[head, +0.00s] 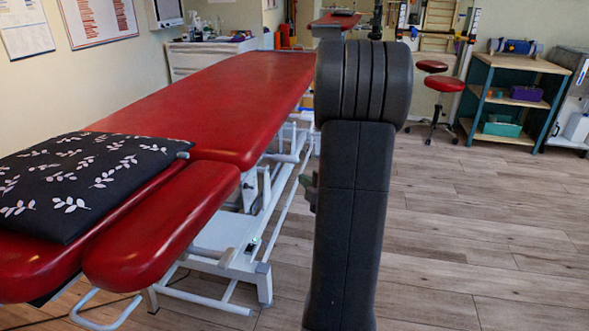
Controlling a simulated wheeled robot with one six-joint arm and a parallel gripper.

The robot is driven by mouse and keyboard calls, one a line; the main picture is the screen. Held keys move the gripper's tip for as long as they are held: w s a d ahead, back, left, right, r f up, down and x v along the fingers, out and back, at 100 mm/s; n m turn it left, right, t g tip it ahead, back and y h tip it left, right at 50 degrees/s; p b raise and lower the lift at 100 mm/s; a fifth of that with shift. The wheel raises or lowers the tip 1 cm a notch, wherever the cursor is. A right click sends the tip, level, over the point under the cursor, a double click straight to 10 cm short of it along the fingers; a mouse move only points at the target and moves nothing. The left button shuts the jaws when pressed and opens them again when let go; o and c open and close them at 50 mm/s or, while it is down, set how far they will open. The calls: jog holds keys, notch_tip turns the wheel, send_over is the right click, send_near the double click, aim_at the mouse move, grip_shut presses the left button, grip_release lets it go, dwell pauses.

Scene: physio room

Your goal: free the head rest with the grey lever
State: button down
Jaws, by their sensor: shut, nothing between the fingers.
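The treatment table (225,95) has a red padded top on a white metal frame and runs away from me on the left. At its near end a red padded section (40,268), which looks like the head rest, lies under a dark cushion (85,180) with white leaves. A narrower red pad (160,225) sits along its right side. I cannot make out a grey lever; the underside of the near end is mostly hidden. My dark arm stands upright mid-picture, right of the table. I cannot make out my gripper. A small grey-green part beside the arm is unclear.
The white table frame (222,262) and a bent white tube (100,312) reach low at the near end. Wooden floor (480,240) is clear on the right. A red stool (445,84) and a shelf unit (512,92) stand at the back right.

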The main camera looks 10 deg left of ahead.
jog(key=b, duration=0.2)
send_near(284, 160)
jog(key=x, duration=0.5)
jog(key=shift+s+a, duration=0.3)
jog(key=shift+s, duration=0.05)
jog(key=shift+w+f, duration=0.1)
jog(key=shift+w, duration=0.55)
